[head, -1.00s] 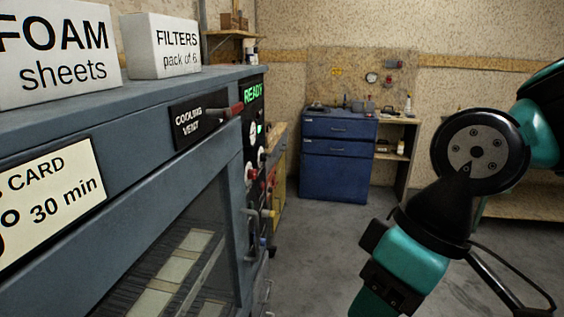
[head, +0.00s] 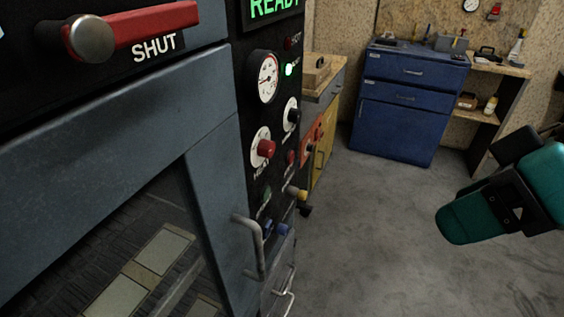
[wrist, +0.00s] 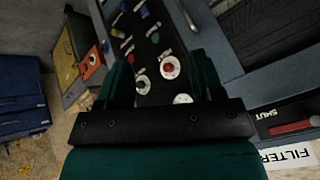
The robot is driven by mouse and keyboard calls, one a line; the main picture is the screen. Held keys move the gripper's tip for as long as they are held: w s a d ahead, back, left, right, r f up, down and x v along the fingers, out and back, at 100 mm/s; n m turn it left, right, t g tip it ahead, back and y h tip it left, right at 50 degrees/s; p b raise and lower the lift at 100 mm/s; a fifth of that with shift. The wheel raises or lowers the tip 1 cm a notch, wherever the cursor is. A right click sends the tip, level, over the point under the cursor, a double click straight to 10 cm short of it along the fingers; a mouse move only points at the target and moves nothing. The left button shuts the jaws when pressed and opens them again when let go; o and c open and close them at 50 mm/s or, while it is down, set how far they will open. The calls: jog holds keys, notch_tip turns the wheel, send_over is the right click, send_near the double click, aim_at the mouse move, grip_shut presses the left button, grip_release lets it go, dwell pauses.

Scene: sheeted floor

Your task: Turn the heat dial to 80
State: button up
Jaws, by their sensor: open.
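The heat dial (head: 265,148) is a red knob on a round white scale, with a label under it that seems to read HEAT. It is on the black control panel (head: 250,105) at the oven's right side. Its scale figures are too small to read. In the wrist view the red knob (wrist: 169,67) shows between my fingers, farther off on the panel. My gripper (wrist: 162,78) is open and empty, its two teal fingers apart. In the head view my gripper (head: 480,215) is at the right, well apart from the panel.
A black knob (head: 293,115), a gauge (head: 266,77) and yellow and blue knobs share the panel. The door handle (head: 250,248) juts out below left. A red vent lever (head: 150,25) sits by SHUT. A blue cabinet (head: 395,115) stands behind; the floor right of the panel is clear.

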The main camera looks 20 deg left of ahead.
jog(key=w+a+f+n+y+b, duration=0.55)
jog(key=w+a+f+b, duration=0.25)
jog(key=b, duration=0.3)
jog(key=n+y+b, duration=0.5)
jog(key=y+b, duration=0.1)
jog(key=b, duration=0.2)
send_near(272, 150)
jog(key=shift+t+h, duration=0.25)
jog(key=shift+t, duration=0.05)
jog(key=a+p, duration=0.1)
jog(key=a, duration=0.2)
jog(key=a+p, duration=0.1)
jog(key=a, duration=0.2)
jog(key=a+p, duration=0.1)
jog(key=a, duration=0.2)
jog(key=shift+w+a+r+p, duration=0.1)
jog(key=shift+a+r+p, duration=0.2)
jog(key=shift+a, duration=0.05)
jog(key=c, duration=0.9)
jog(key=shift+c, duration=0.2)
